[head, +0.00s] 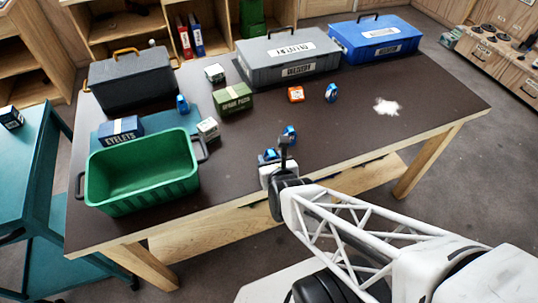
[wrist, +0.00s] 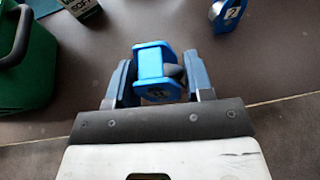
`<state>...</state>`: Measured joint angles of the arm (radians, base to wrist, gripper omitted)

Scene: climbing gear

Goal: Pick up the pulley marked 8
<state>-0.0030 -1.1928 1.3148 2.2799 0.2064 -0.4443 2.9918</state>
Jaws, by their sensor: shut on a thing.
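My gripper (wrist: 157,88) is shut on a blue pulley (wrist: 152,66), with one finger on each side of it. A pale mark shows low on this pulley, but I cannot read its number. In the head view my gripper (head: 270,160) is low over the table's front edge, with the held blue pulley (head: 269,155) partly hidden by the arm. A second blue pulley (head: 290,131) stands just beyond it; it also shows at the top of the wrist view (wrist: 229,14), its mark not clearly readable. Other blue pulleys stand at the right (head: 331,92) and left (head: 182,104).
A green tub (head: 143,195) stands front left beside the EYELETS box (head: 120,130). Cases line the back. White powder (head: 387,106) lies at right, where the tabletop is mostly clear.

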